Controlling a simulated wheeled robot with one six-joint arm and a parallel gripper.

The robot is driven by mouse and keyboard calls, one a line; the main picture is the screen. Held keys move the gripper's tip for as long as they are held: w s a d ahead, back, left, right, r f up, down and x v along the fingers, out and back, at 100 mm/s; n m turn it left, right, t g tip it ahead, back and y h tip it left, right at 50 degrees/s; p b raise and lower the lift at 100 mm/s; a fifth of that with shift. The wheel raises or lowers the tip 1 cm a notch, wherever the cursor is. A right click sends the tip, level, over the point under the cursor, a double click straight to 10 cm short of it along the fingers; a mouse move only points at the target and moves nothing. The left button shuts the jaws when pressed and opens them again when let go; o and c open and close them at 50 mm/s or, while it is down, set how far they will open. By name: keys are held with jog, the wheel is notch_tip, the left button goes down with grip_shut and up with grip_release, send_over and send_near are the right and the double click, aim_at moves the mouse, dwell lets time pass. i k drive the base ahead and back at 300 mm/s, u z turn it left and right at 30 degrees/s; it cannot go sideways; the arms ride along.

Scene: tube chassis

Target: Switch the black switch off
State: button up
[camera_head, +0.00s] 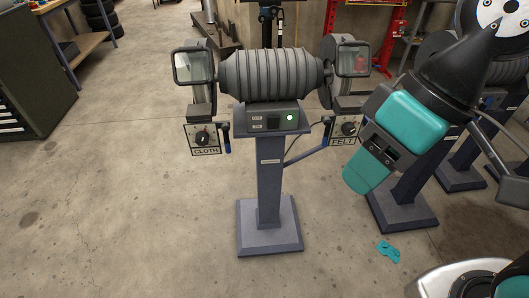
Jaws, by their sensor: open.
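A bench buffing machine stands on a dark blue-grey pedestal (269,185) near the middle of the view. Its ribbed motor body (270,74) sits above a small control panel (258,120). Teal and black parts of my arm fill the right side, apart from the panel. I cannot make out my gripper's fingers in this view.
Another pedestal (402,205) stands behind my arm. A teal cloth-like item (388,251) lies on the floor. The floor at left and in front is clear.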

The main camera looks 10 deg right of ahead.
aim_at(273, 121)
jog(key=u, duration=2.75)
jog(key=i, duration=1.15)
jog(key=z, duration=2.8)
